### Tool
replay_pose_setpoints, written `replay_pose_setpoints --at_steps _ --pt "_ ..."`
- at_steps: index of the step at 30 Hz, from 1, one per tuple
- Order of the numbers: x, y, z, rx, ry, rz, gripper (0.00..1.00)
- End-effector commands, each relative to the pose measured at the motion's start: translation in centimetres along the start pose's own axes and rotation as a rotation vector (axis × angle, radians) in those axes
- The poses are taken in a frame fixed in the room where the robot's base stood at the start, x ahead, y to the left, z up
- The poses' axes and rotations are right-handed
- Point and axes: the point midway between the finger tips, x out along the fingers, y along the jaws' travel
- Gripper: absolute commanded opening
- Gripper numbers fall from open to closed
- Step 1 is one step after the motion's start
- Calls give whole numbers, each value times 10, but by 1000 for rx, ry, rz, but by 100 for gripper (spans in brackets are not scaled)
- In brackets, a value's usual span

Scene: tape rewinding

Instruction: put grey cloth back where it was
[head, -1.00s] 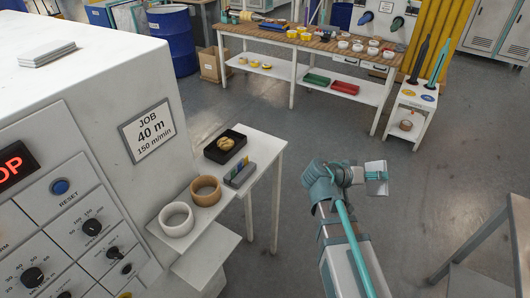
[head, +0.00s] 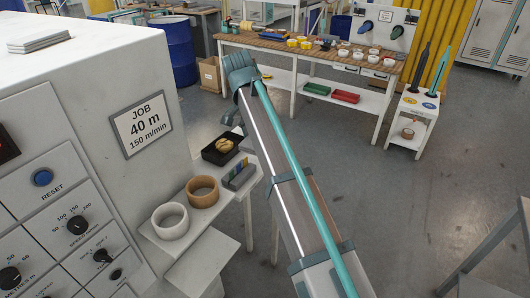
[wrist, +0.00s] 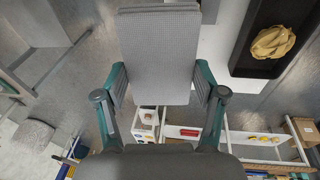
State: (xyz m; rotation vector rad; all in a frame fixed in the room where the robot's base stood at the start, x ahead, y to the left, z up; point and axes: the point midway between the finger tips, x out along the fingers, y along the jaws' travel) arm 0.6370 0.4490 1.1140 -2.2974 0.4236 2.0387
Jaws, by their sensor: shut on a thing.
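The grey cloth (wrist: 160,50) is a flat, folded, finely textured pad. In the wrist view my gripper (wrist: 162,88) is shut on it, with one teal finger at each side edge. The cloth projects out past the fingertips and is clear of the table. In the head view my gripper (head: 230,117) is mostly hidden behind my arm, near the small white side table (head: 245,186), and the cloth cannot be seen there. A black tray (head: 209,155) with a crumpled yellow cloth (head: 224,146) lies on that table. The tray also shows in the wrist view (wrist: 248,60), right of the grey cloth.
A tan ring (head: 202,191), a white ring (head: 170,221) and a grey holder (head: 239,175) stand near the tray. The white machine (head: 100,70) rises at left. Open floor (head: 400,200) lies to the right.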

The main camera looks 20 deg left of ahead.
Motion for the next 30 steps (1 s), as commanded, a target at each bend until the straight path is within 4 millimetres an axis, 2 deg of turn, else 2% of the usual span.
replay_pose_setpoints --at_steps 2,10,14,23,27,30 --pt "1 4 8 -13 -38 -47 37" --pt "3 -1 0 -20 -106 -121 37" --pt "12 -10 -20 -20 -108 -122 37" --pt "45 -40 -78 -20 -107 -121 37" --pt "73 -49 -91 -20 -107 -120 37" --pt "87 -54 -98 -20 -106 -121 37"
